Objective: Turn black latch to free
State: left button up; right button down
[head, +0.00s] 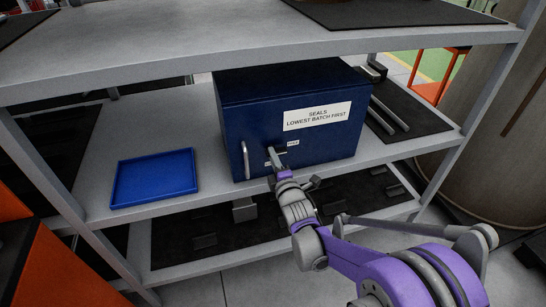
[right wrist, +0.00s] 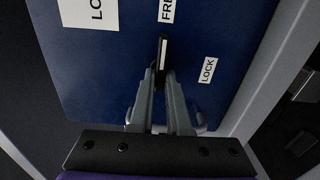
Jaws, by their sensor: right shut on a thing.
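A dark blue cabinet (head: 300,100) with a "SEALS LOWEST BATCH FIRST" sign stands on the middle shelf. Its black latch (right wrist: 163,52), with a pale stripe, is on the front face. In the right wrist view it lies lengthwise toward the FREE label (right wrist: 166,10); the LOCK label (right wrist: 207,70) is off to its side. My right gripper (right wrist: 161,80) is shut on the latch, its fingers on either side of it. In the head view my right gripper (head: 277,160) reaches the cabinet front and partly hides the latch. The door looks shut. My left gripper is not in view.
A silver bar handle (head: 245,160) is on the cabinet front, left of the latch. An empty blue tray (head: 155,178) lies on the shelf (head: 215,200) to the left. Dark mats with metal parts lie to the right and below. Another shelf (head: 250,40) runs above.

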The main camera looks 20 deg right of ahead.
jog(key=c, duration=0.9)
grip_release()
jog(key=s, duration=1)
jog(key=shift+s+d, duration=0.15)
jog(key=shift+s, duration=0.25)
jog(key=s+m+g+p, duration=0.3)
jog(key=s+m, duration=0.3)
jog(key=s, duration=0.2)
jog(key=s+m+g+p, duration=0.3)
jog(key=s+m+g, duration=0.2)
jog(key=s, duration=0.3)
jog(key=s+m+g+p, duration=0.3)
jog(key=s+m+g, duration=0.1)
jog(key=s+m, duration=0.3)
jog(key=shift+s+d+f+m+g+h, duration=0.1)
jog(key=shift+s+d+m+g+h, duration=0.05)
jog(key=shift+s, duration=0.25)
jog(key=shift+s+d+m+g+h, duration=0.1)
jog(key=shift+s+m+g+h, duration=0.05)
jog(key=shift+s, duration=0.25)
